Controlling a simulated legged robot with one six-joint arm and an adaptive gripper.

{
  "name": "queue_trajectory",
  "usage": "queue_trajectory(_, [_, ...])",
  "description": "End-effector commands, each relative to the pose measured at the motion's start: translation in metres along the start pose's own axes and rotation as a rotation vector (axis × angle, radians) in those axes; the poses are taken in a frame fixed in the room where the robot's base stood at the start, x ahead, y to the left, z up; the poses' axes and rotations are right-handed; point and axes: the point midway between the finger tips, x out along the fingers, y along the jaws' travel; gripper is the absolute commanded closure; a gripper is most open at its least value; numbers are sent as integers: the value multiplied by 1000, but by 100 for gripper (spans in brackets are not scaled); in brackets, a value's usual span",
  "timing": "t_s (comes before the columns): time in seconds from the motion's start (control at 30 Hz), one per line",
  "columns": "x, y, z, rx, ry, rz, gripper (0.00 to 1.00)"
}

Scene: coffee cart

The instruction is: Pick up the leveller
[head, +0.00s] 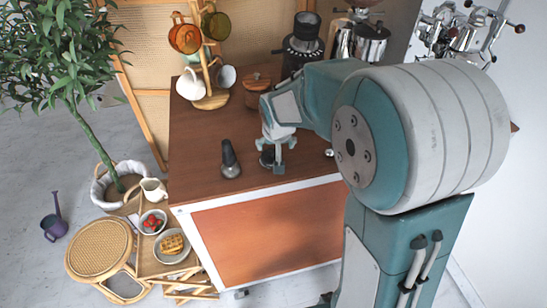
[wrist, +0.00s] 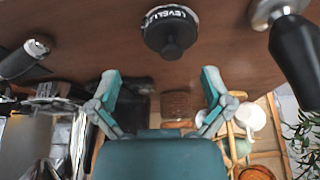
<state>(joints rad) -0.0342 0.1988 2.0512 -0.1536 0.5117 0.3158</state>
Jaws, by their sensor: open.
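The leveller (wrist: 171,33) is a round black puck with a knob and white lettering on its rim. It stands on the brown cart top in the wrist view, upper middle. In the head view the leveller (head: 267,159) is dark and partly hidden behind my gripper (head: 277,152). In the wrist view my gripper (wrist: 161,78) is open and empty, its teal fingertips spread wide. The leveller lies beyond the fingertips, roughly centred between them, with a visible gap in the picture. The height between them is hard to tell.
A black-handled tamper (head: 230,160) stands left of the leveller; it also shows in the wrist view (wrist: 296,58). A mug tree (head: 210,98), a wooden canister (head: 257,90) and a grinder (head: 303,45) stand behind. Bare cart top (head: 198,135) lies at the left.

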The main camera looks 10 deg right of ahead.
Motion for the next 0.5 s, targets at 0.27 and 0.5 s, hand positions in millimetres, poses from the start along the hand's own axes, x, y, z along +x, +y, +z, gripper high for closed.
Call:
queue_trajectory(0.27, [36,-2,-1,-2,-4,0,0])
queue_trajectory(0.5, [53,1,-2,1,1,-4,0])
